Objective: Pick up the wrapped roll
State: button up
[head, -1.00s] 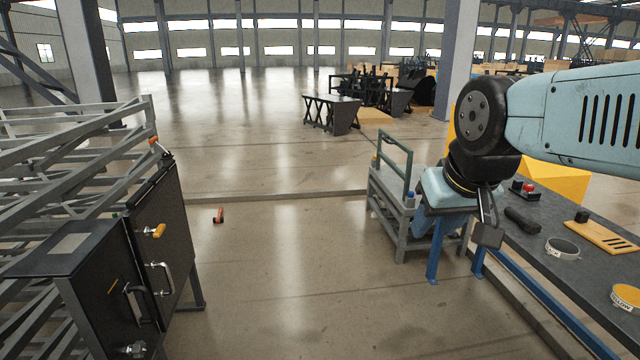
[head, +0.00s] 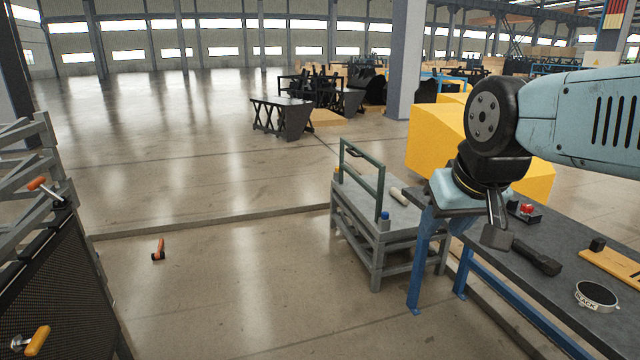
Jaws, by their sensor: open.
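A pale cylinder, seemingly the wrapped roll (head: 398,197), lies on the top of a grey cart (head: 375,226) in the middle of the head view. It lies to the right of the cart's green upright frame (head: 380,190). Its wrapping is too small to make out. My gripper (head: 496,236) points down over the near left end of the dark workbench (head: 590,262), to the right of the cart and apart from the roll. It is open and I see nothing in it. Its fingers show only partly.
The workbench holds a red-button box (head: 525,211), a black tool (head: 537,258) and a ring labelled BLACK (head: 597,296). A dark cabinet (head: 65,290) stands left. An orange-handled object (head: 158,250) is on the otherwise clear floor between.

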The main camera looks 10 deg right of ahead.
aim_at(395, 192)
jog(key=z, duration=0.15)
jog(key=i, duration=1.1)
jog(key=z, duration=0.45)
jog(key=i, duration=1.05)
jog(key=u, duration=1.65)
jog(key=i, duration=2.25)
